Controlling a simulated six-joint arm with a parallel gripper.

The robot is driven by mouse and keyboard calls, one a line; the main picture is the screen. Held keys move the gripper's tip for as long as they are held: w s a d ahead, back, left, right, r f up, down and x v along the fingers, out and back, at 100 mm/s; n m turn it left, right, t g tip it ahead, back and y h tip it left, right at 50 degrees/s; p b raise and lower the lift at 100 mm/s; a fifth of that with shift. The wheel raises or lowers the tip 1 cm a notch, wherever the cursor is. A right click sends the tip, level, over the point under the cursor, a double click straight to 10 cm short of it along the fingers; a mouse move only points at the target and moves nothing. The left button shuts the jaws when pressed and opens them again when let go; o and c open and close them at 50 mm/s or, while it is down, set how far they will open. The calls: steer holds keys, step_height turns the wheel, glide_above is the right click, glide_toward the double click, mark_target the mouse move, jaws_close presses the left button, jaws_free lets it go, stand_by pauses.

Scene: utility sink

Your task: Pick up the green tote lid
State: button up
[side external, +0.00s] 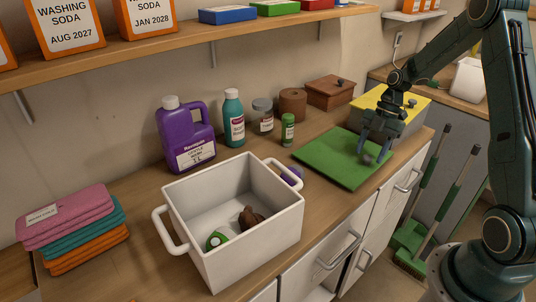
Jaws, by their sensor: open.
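The green tote lid (333,163) lies flat on the wooden counter, right of the white tote. It looks like a flat green square with a small dark knob (367,159) near its right side. My gripper (366,150) is open above the right part of the lid, its fingers around or just above the knob. I cannot tell whether the fingers touch the knob or the lid. The arm hides part of the lid's back right corner.
A white tote (257,240) with handles holds a green item and a brown item. A purple jug (186,140), a teal bottle (233,118), a jar (262,115) and a green-capped bottle (288,130) stand behind. A yellow-topped box (400,103) stands close behind my gripper.

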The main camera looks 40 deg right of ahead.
steer(key=shift+a+f, duration=0.3)
steer(key=shift+f, duration=0.35)
steer(key=c, duration=1.1)
steer(key=shift+r, duration=0.15)
step_height(320, 180, up, 20)
steer(key=shift+f, duration=0.15)
stand_by(0.9)
